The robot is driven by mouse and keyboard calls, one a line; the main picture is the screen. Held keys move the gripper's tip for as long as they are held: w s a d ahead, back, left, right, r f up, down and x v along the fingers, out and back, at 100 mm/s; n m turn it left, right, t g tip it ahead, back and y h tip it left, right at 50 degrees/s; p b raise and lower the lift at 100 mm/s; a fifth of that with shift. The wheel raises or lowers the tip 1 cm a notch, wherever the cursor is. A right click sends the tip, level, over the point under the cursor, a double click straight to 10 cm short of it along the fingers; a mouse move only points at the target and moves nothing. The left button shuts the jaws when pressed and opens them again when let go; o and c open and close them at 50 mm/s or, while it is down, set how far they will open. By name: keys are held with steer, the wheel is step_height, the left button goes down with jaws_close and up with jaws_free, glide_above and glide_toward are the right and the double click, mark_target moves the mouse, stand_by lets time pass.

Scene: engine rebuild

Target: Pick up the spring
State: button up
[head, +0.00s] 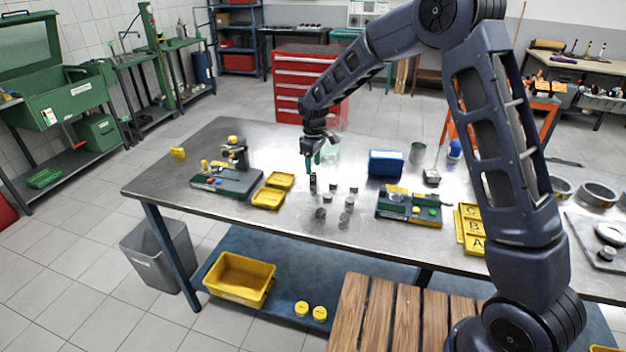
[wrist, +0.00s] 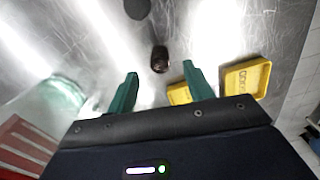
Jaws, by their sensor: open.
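A small dark upright cylindrical piece, which looks like the spring (head: 313,183), stands on the metal workbench (head: 215,150). In the wrist view the spring (wrist: 160,60) shows as a dark coil-like shape just beyond and between my green fingertips. My gripper (head: 310,160) points down above it, with its fingers apart and nothing between them. It also shows in the wrist view (wrist: 160,73). I cannot tell the exact height gap between the fingertips and the spring.
Several small grey cylinders (head: 349,202) stand close to the right of the spring. Two yellow trays (head: 268,198) lie to its left, beside a dark fixture (head: 228,182).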

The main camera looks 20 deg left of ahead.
mark_target(313, 178)
steer(key=shift+a+f, duration=0.2)
steer(key=shift+f, duration=2.55)
steer(key=c, duration=1.1)
steer(key=shift+o, duration=0.2)
steer(key=shift+r, duration=0.15)
